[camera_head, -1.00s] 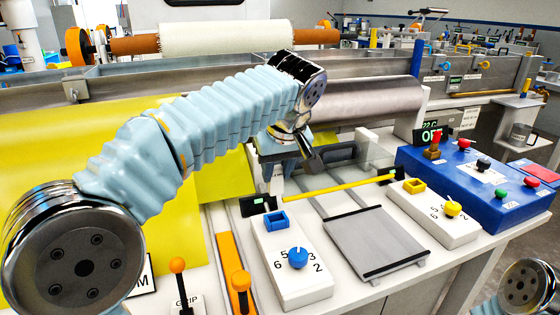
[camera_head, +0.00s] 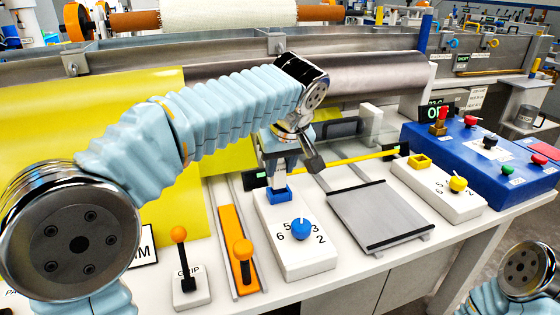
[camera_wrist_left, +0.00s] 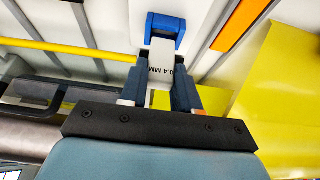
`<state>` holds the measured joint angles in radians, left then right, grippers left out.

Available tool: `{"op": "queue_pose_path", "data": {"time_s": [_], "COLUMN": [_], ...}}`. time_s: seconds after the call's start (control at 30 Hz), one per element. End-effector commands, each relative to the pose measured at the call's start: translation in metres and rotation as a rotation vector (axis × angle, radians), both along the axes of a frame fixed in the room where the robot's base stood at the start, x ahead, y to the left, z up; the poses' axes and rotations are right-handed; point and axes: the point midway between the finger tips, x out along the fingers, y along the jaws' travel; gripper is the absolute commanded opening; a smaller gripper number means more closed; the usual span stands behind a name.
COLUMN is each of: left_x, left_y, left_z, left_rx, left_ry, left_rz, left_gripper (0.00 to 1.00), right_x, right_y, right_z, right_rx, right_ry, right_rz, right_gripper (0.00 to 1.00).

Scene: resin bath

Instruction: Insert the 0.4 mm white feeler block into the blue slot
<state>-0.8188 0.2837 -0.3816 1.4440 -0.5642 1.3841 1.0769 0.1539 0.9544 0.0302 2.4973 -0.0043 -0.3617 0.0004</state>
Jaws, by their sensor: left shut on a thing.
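My left gripper (camera_head: 279,172) points down over the blue slot (camera_head: 277,194) at the back of the white box with the blue knob. It is shut on the white feeler block (camera_wrist_left: 161,66), whose "0.4 MM" marking shows between the fingers in the left wrist view. The blue slot (camera_wrist_left: 164,27) lies just beyond the block's end there, and the two line up closely. I cannot tell whether the block's end is inside the slot or just above it. The fingers mostly hide the block in the head view. My right gripper is out of view.
The white box (camera_head: 297,262) has a blue dial knob (camera_head: 300,229). A grey plate (camera_head: 380,215) lies to its right, then a box with a yellow slot (camera_head: 419,161). A yellow rod (camera_head: 350,161) runs behind the plate.

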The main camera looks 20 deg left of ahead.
Motion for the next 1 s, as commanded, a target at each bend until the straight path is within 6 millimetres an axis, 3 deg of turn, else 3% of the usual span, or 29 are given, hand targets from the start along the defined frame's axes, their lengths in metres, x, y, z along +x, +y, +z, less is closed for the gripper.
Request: {"op": "queue_pose_path", "data": {"time_s": [0.4,0.9,0.93,1.0], "left_x": [0.0,0.0,0.0,0.0], "left_y": [0.0,0.0,0.0,0.0], "left_z": [-0.023,-0.025,-0.025,-0.025], "left_rx": [0.0,0.0,0.0,0.0], "left_ry": [0.0,0.0,0.0,0.0], "left_rz": [0.0,0.0,0.0,0.0], "left_gripper": [0.01,0.01,0.36,0.46], "right_x": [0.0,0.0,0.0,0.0], "right_y": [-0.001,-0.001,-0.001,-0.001], "right_z": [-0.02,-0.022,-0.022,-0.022], "right_rx": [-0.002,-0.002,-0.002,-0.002], "right_ry": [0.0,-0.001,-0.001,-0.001], "right_rz": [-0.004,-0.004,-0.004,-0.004], "right_gripper": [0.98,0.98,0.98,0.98]}}
